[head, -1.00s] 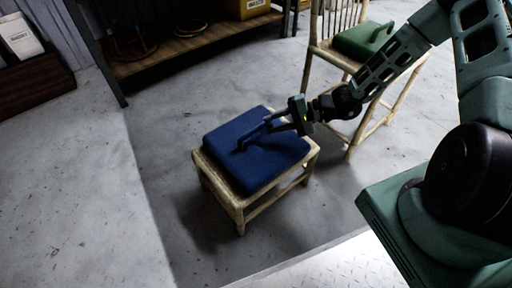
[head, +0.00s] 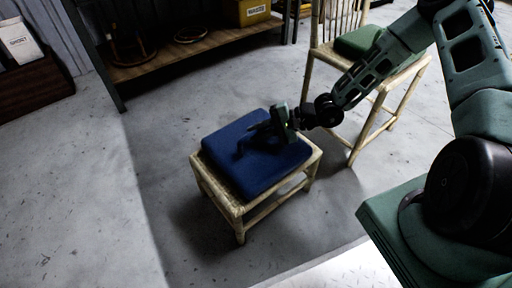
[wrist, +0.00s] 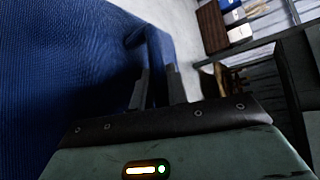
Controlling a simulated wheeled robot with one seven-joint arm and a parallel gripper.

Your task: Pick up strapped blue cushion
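The blue cushion (head: 240,168) lies flat on a low rattan stool (head: 226,209) in the head view. In the wrist view its woven top (wrist: 60,80) fills the left side. Its blue strap (wrist: 153,45) stands up from it and runs down between my fingers. My gripper (head: 264,132) is low over the back right part of the cushion. In the wrist view my two dark fingers (wrist: 158,90) stand on either side of the strap with a narrow gap. Whether they press on it is too dark to tell.
A rattan chair (head: 360,130) with a green cushion (head: 358,42) stands behind and right of the stool. A shelf (head: 170,50) with a yellow box (head: 254,12) stands at the back. A brown crate (head: 36,92) is at the far left. The floor left of the stool is clear.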

